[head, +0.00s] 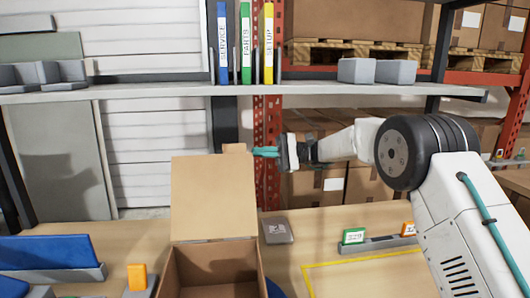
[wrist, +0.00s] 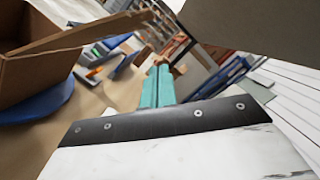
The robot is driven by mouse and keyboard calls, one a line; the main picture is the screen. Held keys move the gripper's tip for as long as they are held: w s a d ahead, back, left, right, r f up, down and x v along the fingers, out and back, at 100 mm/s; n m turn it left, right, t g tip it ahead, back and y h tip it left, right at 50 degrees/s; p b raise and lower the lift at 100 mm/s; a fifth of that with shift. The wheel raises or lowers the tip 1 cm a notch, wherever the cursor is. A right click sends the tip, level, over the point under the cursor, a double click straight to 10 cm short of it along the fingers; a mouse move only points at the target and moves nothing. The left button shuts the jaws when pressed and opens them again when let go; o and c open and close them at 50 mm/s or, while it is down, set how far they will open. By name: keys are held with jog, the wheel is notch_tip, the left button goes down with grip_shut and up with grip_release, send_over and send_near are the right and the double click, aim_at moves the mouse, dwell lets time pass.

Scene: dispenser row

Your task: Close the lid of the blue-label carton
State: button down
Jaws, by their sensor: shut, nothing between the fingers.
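An open cardboard carton (head: 213,270) stands on the table in the head view, at the bottom centre-left. Its lid (head: 213,198) stands up almost vertically from the back edge, with a small tab (head: 234,148) on top. No blue label shows on the faces I can see. My gripper (head: 266,152) has teal fingers, is shut and empty, and is level with the lid's top right corner. Whether it touches the lid I cannot tell. In the wrist view the shut fingers (wrist: 160,72) point away, and a carton (wrist: 42,72) shows at the left.
A shelf (head: 150,88) with several binders (head: 245,45) and grey blocks (head: 375,71) runs above the carton. The yellow-outlined area is clear.

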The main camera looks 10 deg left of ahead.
aim_at(241, 148)
jog(key=s+a, duration=0.1)
jog(key=s+a+r, duration=0.1)
jog(key=s+a, duration=0.1)
jog(key=s+a+r, duration=0.1)
jog(key=a, duration=0.1)
jog(key=shift+s+r, duration=0.15)
jog(key=shift+s, duration=0.1)
jog(key=shift+s+d+r, duration=0.15)
jog(key=shift+s+r, duration=0.25)
jog(key=shift+s, duration=0.3)
